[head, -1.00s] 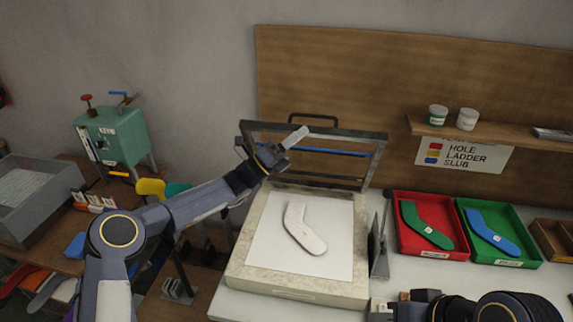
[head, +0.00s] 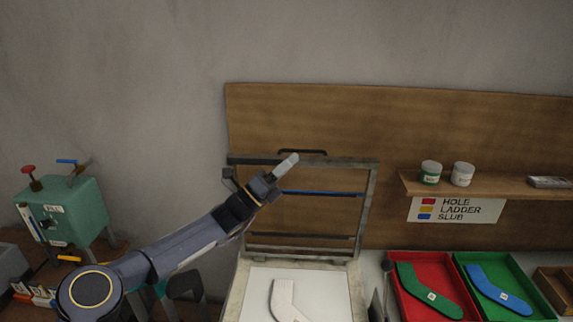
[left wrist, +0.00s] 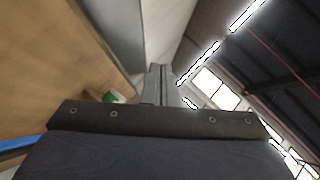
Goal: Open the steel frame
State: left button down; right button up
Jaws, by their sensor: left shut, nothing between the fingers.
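The steel frame (head: 368,200) stands raised and nearly upright at the back of the pressing bed (head: 243,290). It has a dark handle (head: 302,152) on its top bar and a blue strip (head: 325,193) across it. My left gripper (head: 288,163) is shut and empty, in front of the frame's upper left part. I cannot tell whether it touches the frame. A white sock shape (head: 284,300) lies on the bed's white pad, cut off by the lower edge. In the left wrist view the gripper's fingers (left wrist: 160,85) point up together. My right gripper is not in view.
A red tray (head: 396,305) with a green sock shape and a green tray (head: 465,285) with a blue one lie right of the bed. A shelf (head: 500,188) with two jars is above them. A green machine (head: 80,210) stands at the left.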

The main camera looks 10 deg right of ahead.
pick_arm(q)
jog(key=b+v, duration=0.3)
jog(key=v, duration=0.4)
jog(key=s+a+f+m+g+y, duration=0.1)
jog(key=s+a+m+g+y, duration=0.2)
jog(key=s+m, duration=0.5)
jog(key=s+a+m+g+y, duration=0.25)
jog(key=s+m+y, duration=0.25)
jog(key=s+m, duration=0.4)
jog(key=s+a+f+m+t+y, duration=0.1)
jog(key=s+a+f+m+y, duration=0.3)
jog(key=s+a, duration=0.3)
jog(key=s+a+f+m+t+y, duration=0.2)
jog(key=s+a+f+m+y, duration=0.2)
jog(key=s+a, duration=0.3)
jog(key=s+a+f+m+t+y, duration=0.2)
jog(key=s+a, duration=0.6)
jog(key=a, duration=0.4)
notch_tip(320, 180, down, 4)
jog(key=shift+a+r+m+y, duration=0.15)
jog(key=shift+r+m+y, duration=0.1)
jog(key=shift+m+y, duration=0.75)
jog(key=shift+w, duration=0.1)
